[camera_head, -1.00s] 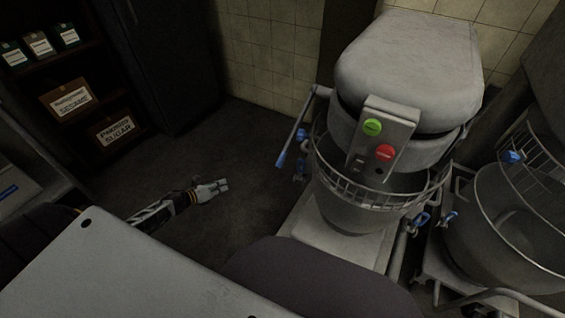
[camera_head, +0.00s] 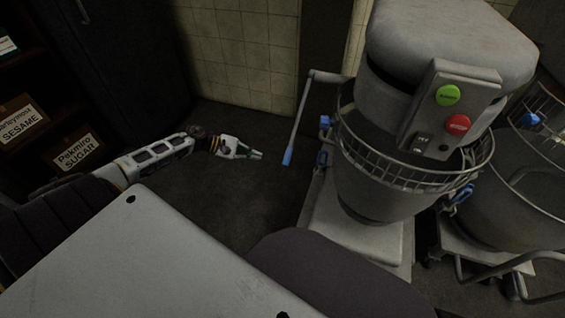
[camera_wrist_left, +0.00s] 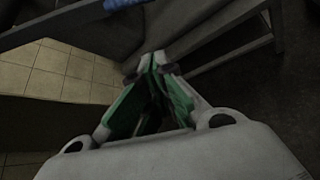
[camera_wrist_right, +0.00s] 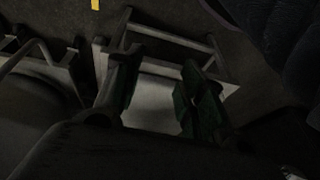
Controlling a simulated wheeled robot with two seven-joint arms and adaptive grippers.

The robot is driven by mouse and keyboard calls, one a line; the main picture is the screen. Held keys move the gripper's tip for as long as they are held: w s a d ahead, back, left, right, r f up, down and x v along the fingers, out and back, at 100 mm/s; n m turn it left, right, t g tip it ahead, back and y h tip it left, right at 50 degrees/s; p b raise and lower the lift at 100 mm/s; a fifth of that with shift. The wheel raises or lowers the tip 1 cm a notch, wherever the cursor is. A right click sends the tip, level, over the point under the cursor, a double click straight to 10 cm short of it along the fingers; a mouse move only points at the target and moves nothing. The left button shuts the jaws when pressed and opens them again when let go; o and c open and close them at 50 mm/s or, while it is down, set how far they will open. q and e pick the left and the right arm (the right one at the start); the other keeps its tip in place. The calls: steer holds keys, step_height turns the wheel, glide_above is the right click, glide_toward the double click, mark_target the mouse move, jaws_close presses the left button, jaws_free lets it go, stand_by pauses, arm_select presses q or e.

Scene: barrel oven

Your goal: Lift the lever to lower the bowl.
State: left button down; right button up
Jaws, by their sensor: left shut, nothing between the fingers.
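The lever (camera_head: 298,120) is a thin grey bar with a blue grip (camera_head: 288,156), hanging down at the left side of the mixer. The metal bowl (camera_head: 375,192) sits under the mixer head behind a wire guard. My left gripper (camera_head: 256,154) is shut and empty, just left of the blue grip with a small gap in the picture. In the left wrist view its fingertips (camera_wrist_left: 152,68) meet, and a blue piece (camera_wrist_left: 125,3), probably the grip, shows at the top edge. My right gripper (camera_wrist_right: 158,85) has its fingers apart with nothing seen between them.
The mixer (camera_head: 450,45) carries a green and a red button. A second bowl (camera_head: 520,190) stands at the right. A shelf with boxes (camera_head: 20,122) is at the far left. Dark floor (camera_head: 235,195) lies open between my left arm and the mixer.

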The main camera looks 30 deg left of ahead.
arm_select(q)
steer(key=shift+w+d+r+m+g, duration=0.2)
steer(key=shift+m+g, duration=0.1)
steer(key=shift+m, duration=0.3)
arm_select(e)
steer(key=shift+s+a+r, duration=0.1)
steer(key=shift+s+r, duration=0.25)
steer(key=shift+r, duration=0.05)
arm_select(q)
steer(key=shift+d+f, duration=0.1)
arm_select(e)
steer(key=shift+f, duration=0.1)
arm_select(q)
steer(key=w+d+f+b, duration=0.1)
steer(key=w+d+b, duration=0.1)
steer(key=d, duration=0.6)
steer(key=shift+w+d+f, duration=0.2)
steer(key=shift+w+d, duration=0.15)
steer(key=shift+w, duration=0.1)
arm_select(e)
steer(key=shift+t+y, duration=0.4)
steer(key=shift+t, duration=0.1)
steer(key=x, duration=0.4)
steer(key=shift+a+f, duration=0.3)
steer(key=shift+s+f, duration=0.1)
steer(key=shift+f, duration=0.05)
steer(key=shift+s+f, duration=0.2)
steer(key=shift+s, duration=0.1)
